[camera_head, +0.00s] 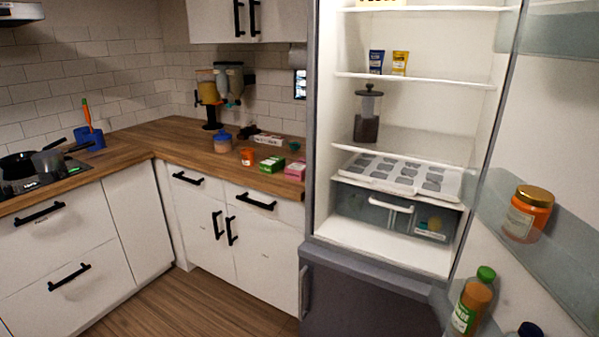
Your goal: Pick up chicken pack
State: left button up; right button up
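I cannot make out a pack that is clearly chicken. The refrigerator (480,130) stands open at the centre right. Its clear lower drawer (375,212) is shut, and a small pack with a blue and white label (430,235) shows at its right side, too small to identify. A white tray with grey wells (402,178) lies on the shelf above the drawer. A blue packet (376,62) and a yellow packet (400,63) stand on an upper shelf. Neither of my grippers shows in the head view.
The open fridge door (540,200) at right holds an orange jar (528,212) and a green-capped bottle (472,300). A dark lidded container (367,115) stands on a middle shelf. The wooden counter (140,150) at left bears small boxes and dispensers. The floor (215,305) before the cabinets is clear.

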aim_at(296, 171)
jog(key=i+j+z, duration=0.1)
jog(key=i+j, duration=0.35)
jog(key=i+j+z, duration=0.1)
jog(key=i+j, duration=0.4)
jog(key=i+j+z, duration=0.1)
jog(key=i+j, duration=0.35)
jog(key=i+j+z, duration=0.1)
jog(key=i+j, duration=0.3)
jog(key=j, duration=0.25)
jog(key=i+j+z, duration=0.1)
jog(key=i+j, duration=0.35)
jog(key=j, duration=0.15)
